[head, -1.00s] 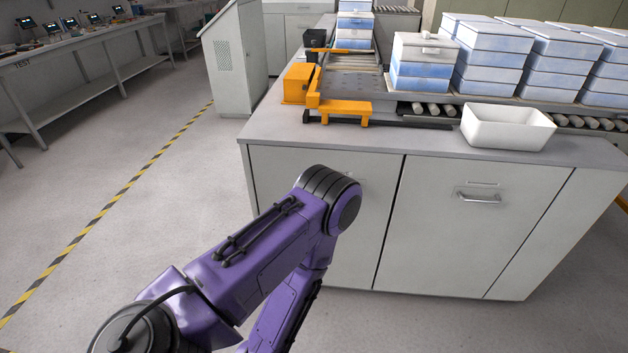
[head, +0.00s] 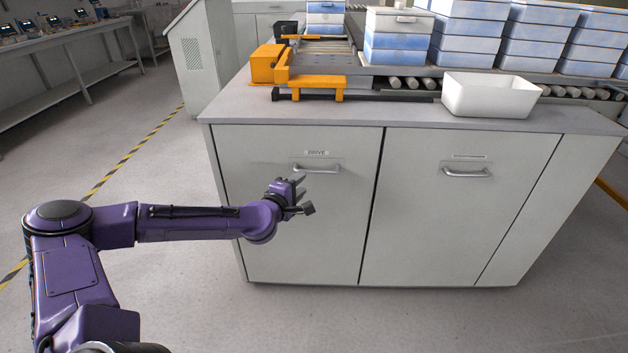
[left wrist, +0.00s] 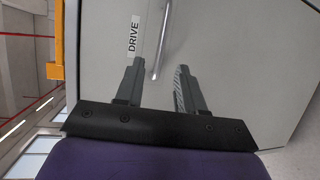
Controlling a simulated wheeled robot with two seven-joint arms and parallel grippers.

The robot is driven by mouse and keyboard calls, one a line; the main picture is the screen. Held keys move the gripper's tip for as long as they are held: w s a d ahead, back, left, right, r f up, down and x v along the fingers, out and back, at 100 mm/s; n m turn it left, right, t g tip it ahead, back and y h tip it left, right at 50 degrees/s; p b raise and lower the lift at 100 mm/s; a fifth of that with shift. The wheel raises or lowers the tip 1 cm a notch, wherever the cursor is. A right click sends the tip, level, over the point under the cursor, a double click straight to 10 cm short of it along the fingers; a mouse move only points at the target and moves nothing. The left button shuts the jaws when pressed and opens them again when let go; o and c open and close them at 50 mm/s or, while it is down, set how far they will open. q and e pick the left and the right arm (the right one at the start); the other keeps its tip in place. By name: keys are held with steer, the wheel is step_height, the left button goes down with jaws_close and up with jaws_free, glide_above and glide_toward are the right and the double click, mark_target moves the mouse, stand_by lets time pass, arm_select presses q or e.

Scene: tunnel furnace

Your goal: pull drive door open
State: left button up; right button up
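The drive door (head: 300,230) is the left grey panel of the cabinet, with a DRIVE label (head: 317,153) above its metal bar handle (head: 316,169). It looks closed, flush with the cabinet front. My left gripper (head: 305,196) is in front of the door, just below and left of the handle. In the left wrist view its fingers (left wrist: 158,78) are apart and empty. There the handle (left wrist: 161,45) lies beyond the fingertips, between their lines, and the DRIVE label (left wrist: 134,36) is by the left finger. My right gripper is not in view.
A second door (head: 455,215) with its own handle (head: 467,171) is to the right. The countertop (head: 400,112) above carries a white bin (head: 488,96), an orange-framed conveyor (head: 315,82) and stacked blue-white boxes (head: 398,42). The floor left of the cabinet is clear.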

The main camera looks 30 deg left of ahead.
mark_target(315, 172)
arm_select(q)
steer(key=x, duration=0.5)
steer(key=b+x, duration=0.1)
steer(key=x, duration=0.3)
steer(key=shift+w+d+f, duration=0.15)
steer(key=shift+w, duration=0.3)
jaws_close()
